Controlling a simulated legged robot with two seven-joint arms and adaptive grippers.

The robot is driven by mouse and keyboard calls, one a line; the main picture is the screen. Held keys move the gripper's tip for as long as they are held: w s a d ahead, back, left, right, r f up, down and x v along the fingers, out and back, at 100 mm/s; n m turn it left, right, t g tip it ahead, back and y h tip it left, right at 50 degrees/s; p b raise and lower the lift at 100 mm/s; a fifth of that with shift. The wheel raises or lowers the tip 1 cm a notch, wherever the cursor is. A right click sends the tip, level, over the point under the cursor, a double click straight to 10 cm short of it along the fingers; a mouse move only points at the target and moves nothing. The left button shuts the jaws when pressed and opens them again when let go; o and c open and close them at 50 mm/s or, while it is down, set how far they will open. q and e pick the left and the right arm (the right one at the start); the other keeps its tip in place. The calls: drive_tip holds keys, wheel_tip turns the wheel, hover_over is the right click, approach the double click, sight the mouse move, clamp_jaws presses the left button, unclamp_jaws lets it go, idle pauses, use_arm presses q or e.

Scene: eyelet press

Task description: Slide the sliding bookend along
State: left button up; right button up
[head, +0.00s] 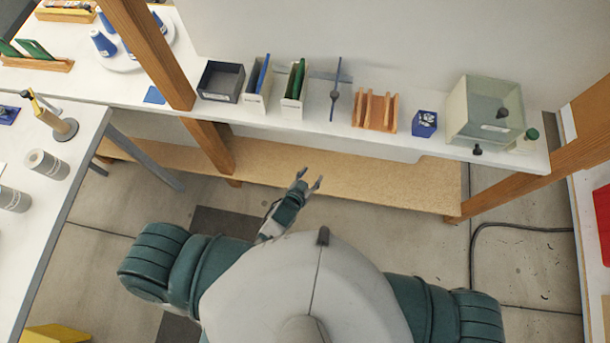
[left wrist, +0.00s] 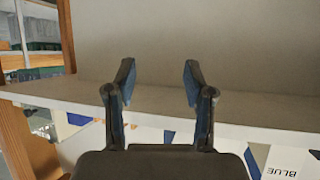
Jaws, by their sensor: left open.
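A thin upright blue-grey plate with a dark knob (head: 334,95), which looks like the sliding bookend, stands near the middle of the white shelf (head: 318,121) in the head view. A grey strip shows behind it. My left gripper (head: 310,179) is open and empty in front of the shelf's front edge, apart from the bookend. In the left wrist view its two fingers (left wrist: 158,78) are spread, with a white board edge and a pale wall beyond. I cannot make out the bookend there. My right gripper is not in view.
Left of the bookend stand white holders with green (head: 293,85) and blue (head: 259,82) boards and a dark box (head: 221,82). Right of it are a wooden rack (head: 375,111), a blue box (head: 425,124) and a clear bin (head: 488,108). A wooden post (head: 150,50) rises at left.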

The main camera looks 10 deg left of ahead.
use_arm(q)
drive_tip(key=s+a+f+g, duration=0.2)
drive_tip(key=s+f, duration=0.1)
drive_tip(key=f, duration=0.7)
drive_tip(key=shift+s+g+y, duration=0.25)
drive_tip(key=shift+g+y, duration=0.05)
drive_tip(key=shift+y, duration=0.1)
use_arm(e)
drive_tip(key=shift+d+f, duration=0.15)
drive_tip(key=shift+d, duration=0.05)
